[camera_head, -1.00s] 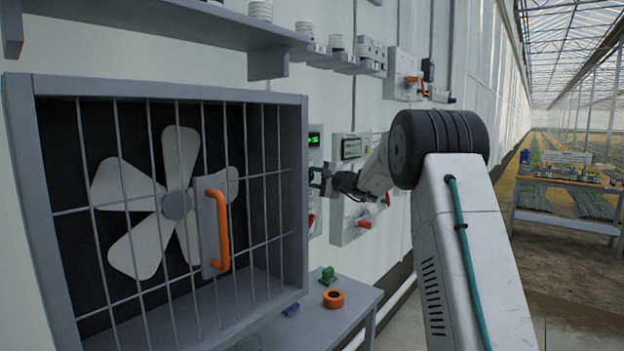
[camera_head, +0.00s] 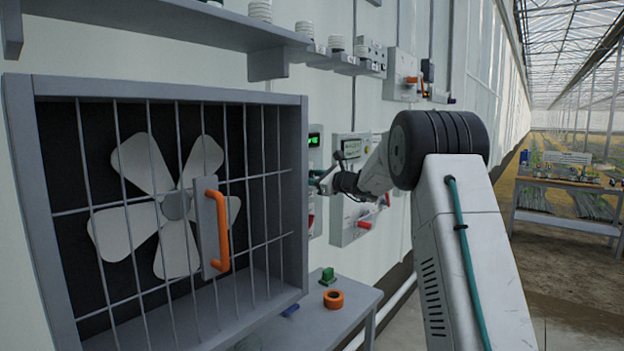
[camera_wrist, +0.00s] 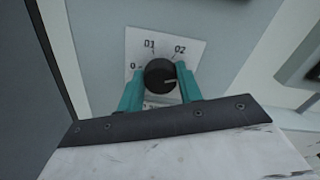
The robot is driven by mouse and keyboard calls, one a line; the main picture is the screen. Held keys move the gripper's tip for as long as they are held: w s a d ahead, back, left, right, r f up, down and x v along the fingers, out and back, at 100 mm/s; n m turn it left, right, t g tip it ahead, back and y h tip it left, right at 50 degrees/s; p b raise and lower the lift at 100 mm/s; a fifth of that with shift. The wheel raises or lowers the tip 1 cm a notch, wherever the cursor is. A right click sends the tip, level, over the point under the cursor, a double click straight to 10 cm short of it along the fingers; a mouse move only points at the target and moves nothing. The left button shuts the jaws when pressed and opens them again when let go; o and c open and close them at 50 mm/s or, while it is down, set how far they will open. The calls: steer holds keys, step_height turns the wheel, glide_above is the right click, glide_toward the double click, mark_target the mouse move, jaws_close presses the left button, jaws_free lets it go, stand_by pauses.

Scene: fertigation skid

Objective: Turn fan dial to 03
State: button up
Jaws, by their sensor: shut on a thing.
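The fan dial (camera_wrist: 157,75) is a round black knob with a white pointer line, on a white plate (camera_wrist: 140,45) marked 0, 01 and 02. Its pointer points right, past the 02 mark, toward my right finger. No 03 mark can be read; that side of the plate is covered by the finger. My gripper (camera_wrist: 161,72) has its two teal fingers on either side of the knob, shut on it. In the head view my gripper (camera_head: 322,182) is at the wall panel just right of the fan box, and the dial is hidden there.
The caged fan (camera_head: 160,205) with an orange handle (camera_head: 222,230) stands close left of my gripper. A grey shelf (camera_head: 200,25) runs above. A low table (camera_head: 345,318) below holds an orange ring (camera_head: 333,299) and a green piece (camera_head: 327,276). A red-handled panel (camera_head: 350,235) is beside my wrist.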

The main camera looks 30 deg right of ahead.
steer(key=m, duration=0.4)
steer(key=shift+d+f+m, duration=0.1)
steer(key=shift+f+m, duration=0.05)
steer(key=shift+m, duration=0.25)
stand_by(0.4)
steer(key=o, duration=1)
steer(key=shift+s, duration=0.25)
steer(key=v, duration=0.7)
steer(key=shift+s+d, duration=0.1)
steer(key=shift+s, duration=0.05)
